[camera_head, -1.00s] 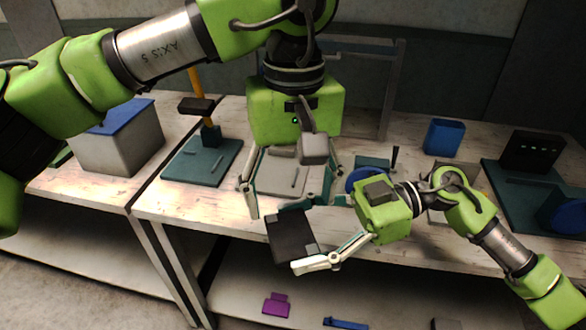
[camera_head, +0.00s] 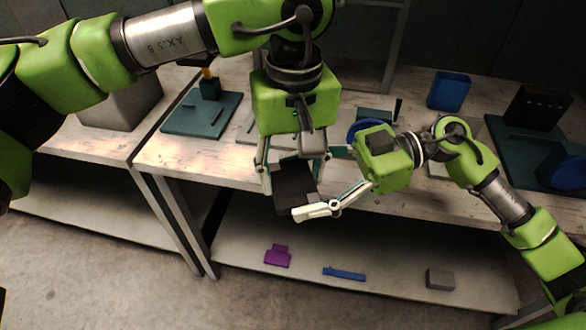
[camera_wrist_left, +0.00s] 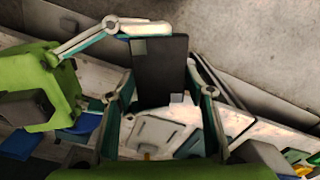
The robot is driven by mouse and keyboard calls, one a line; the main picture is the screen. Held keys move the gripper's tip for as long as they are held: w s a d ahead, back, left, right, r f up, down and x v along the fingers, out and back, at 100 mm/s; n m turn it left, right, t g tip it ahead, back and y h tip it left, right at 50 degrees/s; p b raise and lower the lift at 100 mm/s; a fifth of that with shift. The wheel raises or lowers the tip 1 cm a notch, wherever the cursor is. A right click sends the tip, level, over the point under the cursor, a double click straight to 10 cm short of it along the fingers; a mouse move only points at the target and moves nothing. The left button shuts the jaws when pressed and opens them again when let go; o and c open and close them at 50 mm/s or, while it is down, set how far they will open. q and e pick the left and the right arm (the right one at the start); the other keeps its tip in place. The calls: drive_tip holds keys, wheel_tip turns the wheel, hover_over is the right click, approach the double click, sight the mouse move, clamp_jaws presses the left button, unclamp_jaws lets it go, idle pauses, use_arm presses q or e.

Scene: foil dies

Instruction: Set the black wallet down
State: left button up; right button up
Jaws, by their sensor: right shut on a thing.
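The black wallet (camera_head: 293,184) is a flat dark slab with small grey patches, held in the air in front of the workbench edge. It also shows in the left wrist view (camera_wrist_left: 160,72). My right gripper (camera_head: 310,204) is shut on the wallet's near end; one pale finger lies along that edge, the other is mostly hidden. My left gripper (camera_head: 292,172) hangs over the wallet from above and is open. In the left wrist view its two fingers stand on either side of the wallet, close to its long edges; whether they touch is unclear.
The pale workbench top (camera_head: 220,165) lies behind the wallet. On it are a teal fixture plate (camera_head: 190,122), a blue bin (camera_head: 448,92) and a dark machine (camera_head: 538,108). The lower shelf (camera_head: 390,282) holds a purple part (camera_head: 278,256), a blue bar (camera_head: 344,274) and a grey block (camera_head: 440,279).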

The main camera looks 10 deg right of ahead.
drive_tip(key=o, duration=1.3)
